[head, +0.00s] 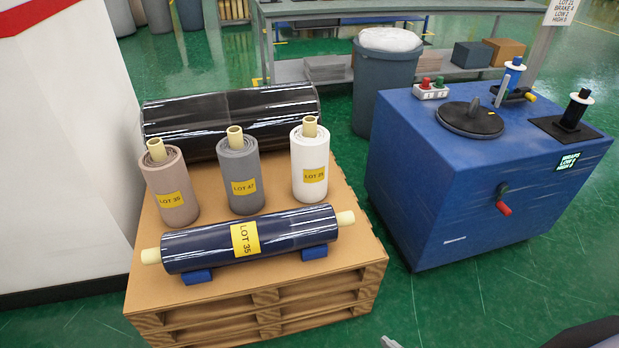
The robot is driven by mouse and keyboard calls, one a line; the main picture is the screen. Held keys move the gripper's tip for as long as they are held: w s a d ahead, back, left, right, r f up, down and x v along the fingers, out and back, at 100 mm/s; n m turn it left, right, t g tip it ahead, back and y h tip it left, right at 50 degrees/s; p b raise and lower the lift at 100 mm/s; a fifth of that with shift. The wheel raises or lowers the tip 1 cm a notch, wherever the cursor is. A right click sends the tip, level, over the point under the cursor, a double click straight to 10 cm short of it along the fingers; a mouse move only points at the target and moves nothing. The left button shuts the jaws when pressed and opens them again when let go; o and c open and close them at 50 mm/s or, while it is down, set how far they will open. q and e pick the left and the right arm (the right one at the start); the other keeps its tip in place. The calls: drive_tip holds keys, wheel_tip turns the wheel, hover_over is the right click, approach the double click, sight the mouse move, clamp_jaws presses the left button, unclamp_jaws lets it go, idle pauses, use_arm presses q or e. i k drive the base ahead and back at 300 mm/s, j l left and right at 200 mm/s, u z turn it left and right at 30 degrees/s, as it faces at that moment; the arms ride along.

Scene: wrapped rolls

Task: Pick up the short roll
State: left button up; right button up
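Three short wrapped rolls stand upright on a cardboard-topped pallet: a pinkish-brown one (168,182) at left, a grey one (238,168) in the middle and a white one (310,158) at right. Each has a pale core sticking out of its top and a yellow lot label, too small to read surely. A longer dark blue roll (200,246), labelled LOT 35, lies in front on blue chocks. A large black roll (190,118) lies behind them.
The pallet (255,295) stands on a green floor. A blue machine (440,190) with a turntable (470,118) is at right, across a strip of free floor. A grey bin (383,85) and a shelved bench (300,72) stand behind. A white wall (60,150) bounds the left.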

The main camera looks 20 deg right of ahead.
sight(310, 141)
drive_tip(key=z, duration=1.4)
drive_tip(key=i, duration=1.45)
drive_tip(key=j+u, duration=0.05)
drive_tip(key=j, duration=0.05)
